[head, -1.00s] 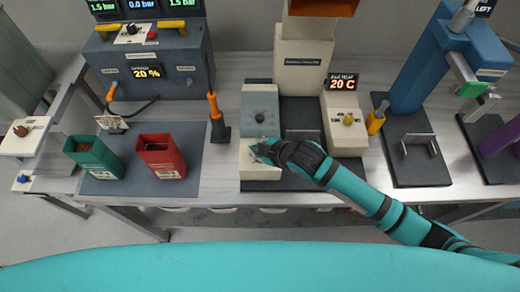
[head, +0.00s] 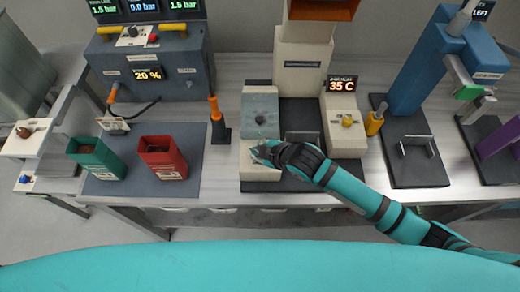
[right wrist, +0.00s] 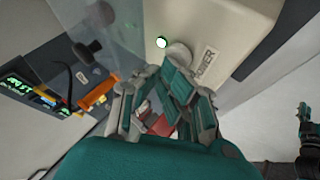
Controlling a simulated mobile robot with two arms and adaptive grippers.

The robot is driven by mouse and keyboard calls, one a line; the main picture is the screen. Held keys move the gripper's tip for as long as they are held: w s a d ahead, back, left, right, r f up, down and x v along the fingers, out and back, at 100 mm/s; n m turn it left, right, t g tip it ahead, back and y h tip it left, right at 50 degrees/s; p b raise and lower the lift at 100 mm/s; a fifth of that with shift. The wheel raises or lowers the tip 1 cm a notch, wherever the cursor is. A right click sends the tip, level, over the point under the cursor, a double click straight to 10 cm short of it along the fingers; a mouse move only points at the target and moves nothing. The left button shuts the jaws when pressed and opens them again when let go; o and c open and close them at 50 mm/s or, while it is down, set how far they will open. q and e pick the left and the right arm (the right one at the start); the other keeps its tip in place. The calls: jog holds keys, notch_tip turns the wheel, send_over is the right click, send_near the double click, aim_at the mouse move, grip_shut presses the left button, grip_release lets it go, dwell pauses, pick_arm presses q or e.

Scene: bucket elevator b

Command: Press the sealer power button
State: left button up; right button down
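The sealer (head: 260,112) is a grey and cream unit in the middle of the bench. Its cream front block also fills the top of the right wrist view (right wrist: 225,22). There a round grey power button (right wrist: 179,53) sits beside a POWER label, with a lit greenish-white lamp (right wrist: 161,42) next to it. My right gripper (head: 258,151) is over this block, and in the right wrist view its fingertips (right wrist: 165,72) are close together at the button, partly covering it. Nothing is seen held. Whether they touch the button is unclear.
A seal heat display (head: 342,84) reads 35 C above a cream box with a yellow knob. An orange-handled tool (head: 215,115) stands left of the sealer. Green (head: 92,158) and red (head: 163,157) bins sit on a grey mat. A blue press (head: 425,65) stands right.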

notch_tip(320, 180, up, 5)
jog(key=p, duration=0.5)
jog(key=shift+f, duration=0.2)
jog(key=shift+r, duration=0.7)
